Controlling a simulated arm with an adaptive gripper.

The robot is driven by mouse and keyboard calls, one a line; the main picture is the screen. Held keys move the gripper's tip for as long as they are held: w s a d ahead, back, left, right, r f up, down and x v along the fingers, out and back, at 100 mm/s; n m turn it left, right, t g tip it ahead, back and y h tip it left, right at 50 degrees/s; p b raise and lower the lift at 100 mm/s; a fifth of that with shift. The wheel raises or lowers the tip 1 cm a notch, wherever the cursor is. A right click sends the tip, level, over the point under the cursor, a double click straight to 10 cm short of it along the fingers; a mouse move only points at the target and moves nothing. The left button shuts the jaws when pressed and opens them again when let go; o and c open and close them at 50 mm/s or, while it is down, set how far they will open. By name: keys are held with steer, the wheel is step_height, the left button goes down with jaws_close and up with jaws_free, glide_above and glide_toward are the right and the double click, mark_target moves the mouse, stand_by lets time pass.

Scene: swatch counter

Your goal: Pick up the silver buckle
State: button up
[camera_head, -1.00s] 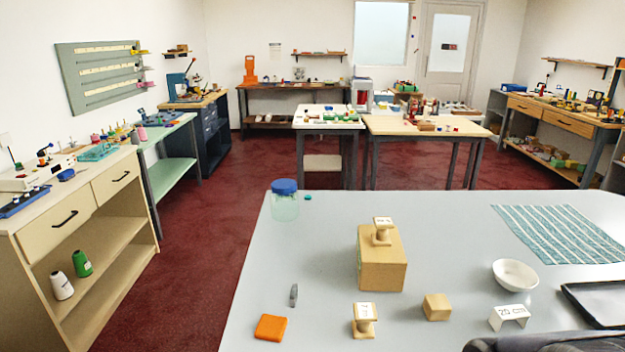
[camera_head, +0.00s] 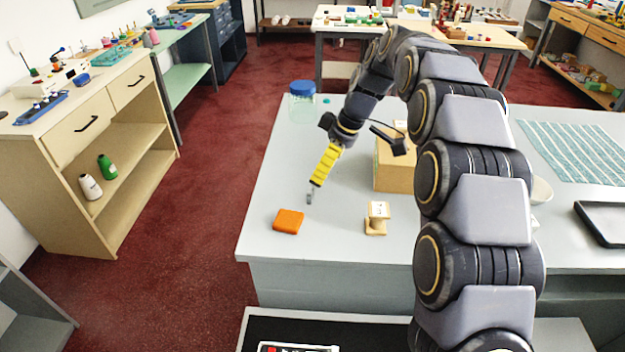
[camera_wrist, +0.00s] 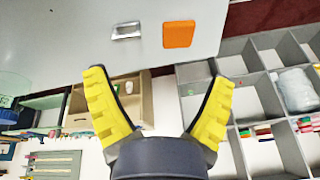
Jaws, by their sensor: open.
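In the wrist view the buckle (camera_wrist: 126,31) shows as a shiny bar-like frame beside the orange square (camera_wrist: 179,34). My gripper (camera_head: 316,183) has yellow fingers and points down at a slant, with its tips close to the buckle in the head view. In the wrist view my gripper (camera_wrist: 161,76) is spread wide with nothing between the fingers. The buckle lies beyond the tips, apart from them.
A wooden spool-like piece (camera_head: 377,218) stands to the right. A tan box (camera_head: 392,170) is behind it, partly hidden by my arm. A blue-lidded jar (camera_head: 302,102) stands at the back left. A black tray (camera_head: 604,218) is at the far right. The table's left edge is near the buckle.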

mark_target(312, 187)
steer(key=w+f+n, duration=0.1)
steer(key=w+a+f, duration=0.1)
steer(key=w, duration=0.1)
steer(key=w+f+n, duration=0.1)
steer(key=w+f, duration=0.1)
steer(key=shift+w+a+n, duration=0.25)
steer(key=shift+n, duration=0.05)
steer(key=shift+x, duration=1.15)
steer(key=shift+y, duration=0.3)
steer(key=x, duration=0.5)
steer(key=shift+s+d+f, duration=0.1)
steer(key=shift+d+f, duration=0.15)
steer(key=shift+d, duration=0.05)
steer(key=c, duration=0.9)
